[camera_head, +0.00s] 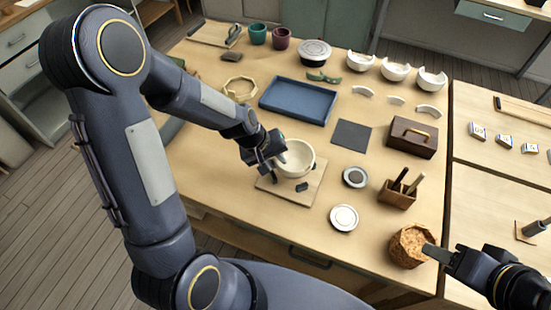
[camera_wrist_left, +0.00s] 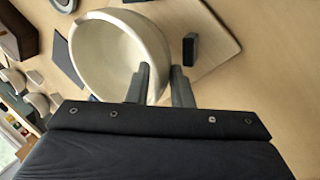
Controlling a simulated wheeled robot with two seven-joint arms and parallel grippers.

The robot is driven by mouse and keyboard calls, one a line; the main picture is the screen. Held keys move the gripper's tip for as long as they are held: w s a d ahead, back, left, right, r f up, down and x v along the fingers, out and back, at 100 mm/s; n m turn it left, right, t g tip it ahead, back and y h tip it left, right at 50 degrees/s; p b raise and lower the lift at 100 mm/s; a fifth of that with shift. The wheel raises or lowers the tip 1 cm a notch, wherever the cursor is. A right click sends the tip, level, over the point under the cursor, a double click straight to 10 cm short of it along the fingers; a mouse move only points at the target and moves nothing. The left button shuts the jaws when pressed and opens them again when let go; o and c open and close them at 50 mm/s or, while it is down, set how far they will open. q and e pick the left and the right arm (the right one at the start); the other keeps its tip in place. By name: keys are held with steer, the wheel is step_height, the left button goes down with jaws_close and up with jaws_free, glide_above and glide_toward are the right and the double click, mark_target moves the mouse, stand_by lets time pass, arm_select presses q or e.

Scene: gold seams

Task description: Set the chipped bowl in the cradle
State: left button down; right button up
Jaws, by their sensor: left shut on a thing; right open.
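A cream bowl (camera_head: 301,153) is upright at the front middle of the table, over a square wooden board (camera_head: 313,191) with a small black block (camera_head: 302,187). My left gripper (camera_head: 270,158) is shut on the bowl's wall. In the left wrist view the bowl (camera_wrist_left: 95,50) has one finger of the gripper (camera_wrist_left: 160,75) inside it and one outside; the black block (camera_wrist_left: 190,48) stands beside it. I cannot tell whether the bowl touches the board, or see a clear chip. My right gripper (camera_head: 440,254) is open at the lower right, by a cork-brown pot.
The cork-brown pot (camera_head: 408,246), a wooden box with tools (camera_head: 397,195) and two round dishes (camera_head: 344,217), (camera_head: 355,177) stand to the right. Behind are a blue tray (camera_head: 298,100), an octagonal ring (camera_head: 240,88), a dark mat (camera_head: 351,135) and several white broken bowls (camera_head: 395,70).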

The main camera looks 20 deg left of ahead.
arm_select(q)
steer(key=shift+f+b, duration=0.75)
stand_by(0.4)
stand_by(0.5)
steer(key=c, duration=1.2)
jaws_free()
steer(key=shift+s+f, duration=0.1)
steer(key=shift+s+a+f, duration=0.1)
steer(key=shift+c, duration=1.4)
